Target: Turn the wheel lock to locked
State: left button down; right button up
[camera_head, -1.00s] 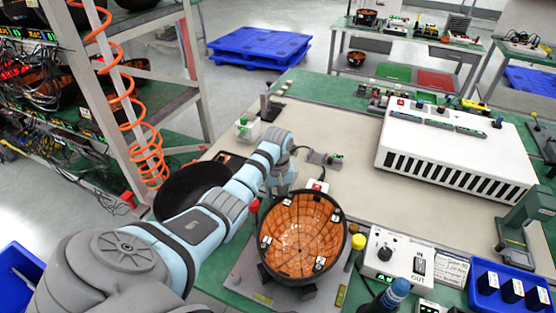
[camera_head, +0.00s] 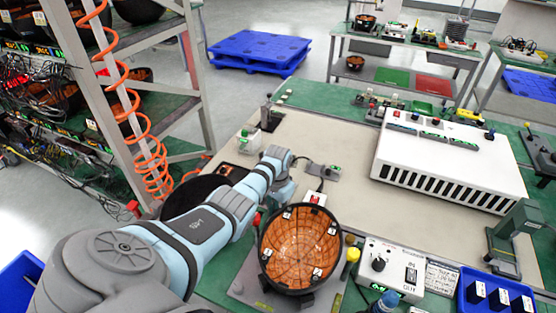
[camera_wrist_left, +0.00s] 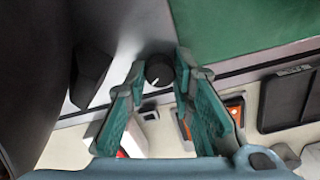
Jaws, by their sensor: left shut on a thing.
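The wheel lock appears in the left wrist view as a small dark round knob (camera_wrist_left: 158,70) with a white pointer mark. My left gripper (camera_wrist_left: 162,66) has its two green-padded fingers closed in on either side of this knob. In the head view my left gripper (camera_head: 268,200) reaches down just behind and left of a black-rimmed bowl-shaped wheel (camera_head: 299,250) with an orange, lined inside. The knob is hidden there by my arm. I cannot read which setting its pointer is at. My right gripper is not in view.
A control box (camera_head: 390,268) with a knob and switch stands right of the wheel, beside a blue tray (camera_head: 495,292). A large white vented unit (camera_head: 450,160) lies farther back. A rack with an orange coiled hose (camera_head: 128,110) stands left.

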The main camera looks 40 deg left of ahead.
pick_arm(q)
jog(key=m, duration=0.5)
jog(key=shift+w+r+m+p, duration=0.1)
jog(key=shift+m+p, duration=0.3)
dwell(0.4)
jog(key=c, duration=1.4)
grip_release()
jog(key=shift+o, duration=0.2)
notch_tip(320, 180, up, 12)
jog(key=shift+a, duration=0.15)
